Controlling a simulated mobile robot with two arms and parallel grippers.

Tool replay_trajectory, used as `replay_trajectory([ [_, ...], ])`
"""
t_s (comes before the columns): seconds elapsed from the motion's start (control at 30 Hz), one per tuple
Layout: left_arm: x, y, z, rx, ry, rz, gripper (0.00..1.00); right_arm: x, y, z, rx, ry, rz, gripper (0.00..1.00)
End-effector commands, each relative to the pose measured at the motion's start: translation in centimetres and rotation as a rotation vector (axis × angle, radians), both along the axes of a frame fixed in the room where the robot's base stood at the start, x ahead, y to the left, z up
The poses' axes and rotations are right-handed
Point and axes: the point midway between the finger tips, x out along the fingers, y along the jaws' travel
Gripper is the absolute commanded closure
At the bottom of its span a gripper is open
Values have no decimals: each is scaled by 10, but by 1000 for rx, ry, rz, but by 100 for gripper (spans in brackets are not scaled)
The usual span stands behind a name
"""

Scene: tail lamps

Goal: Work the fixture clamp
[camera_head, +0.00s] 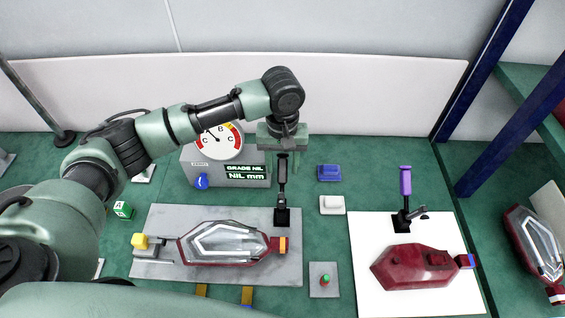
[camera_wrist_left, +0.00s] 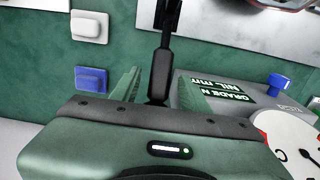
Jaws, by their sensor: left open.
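A red tail lamp with a clear lens (camera_head: 225,243) lies on the grey fixture plate (camera_head: 165,218). A black toggle clamp (camera_head: 282,217) stands at the plate's right side, by the lamp's right end and an orange block. Its dark handle (camera_head: 282,177) points upright; it also shows in the left wrist view (camera_wrist_left: 160,75). My left gripper (camera_head: 283,148) is above the clamp, pointing down. Its fingers are open, one on each side of the handle's top, with gaps visible in the left wrist view (camera_wrist_left: 160,82). My right gripper is out of view.
A purple-handled clamp (camera_head: 405,182) and red lamp (camera_head: 420,266) are on a white board (camera_head: 372,290).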

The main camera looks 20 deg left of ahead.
Motion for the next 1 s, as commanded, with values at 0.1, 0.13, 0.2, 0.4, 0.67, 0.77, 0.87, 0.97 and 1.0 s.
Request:
replay_trajectory([
  [0.1, -1, 0, -5, 1, 1, -2, 55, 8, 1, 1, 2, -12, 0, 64],
  [0.13, -1, 0, -5, 1, 1, -2, 55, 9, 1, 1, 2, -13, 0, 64],
  [0.2, -1, 0, -6, 0, 1, -2, 55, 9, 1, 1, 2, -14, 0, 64],
  [0.4, 0, 0, -5, 0, 0, -1, 77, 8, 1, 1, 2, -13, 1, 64],
  [0.67, 0, 0, -5, 1, 0, -1, 100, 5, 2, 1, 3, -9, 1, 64],
  [0.77, 0, 0, -5, 1, 0, -1, 100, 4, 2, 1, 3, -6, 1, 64],
  [0.87, 0, 0, -5, 1, -1, -1, 100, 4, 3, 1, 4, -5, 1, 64],
  [0.97, 0, 0, -5, 1, -1, -1, 100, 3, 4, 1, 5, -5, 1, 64],
  [1.0, 0, 0, -5, 1, -1, -1, 100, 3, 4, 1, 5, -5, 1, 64],
])
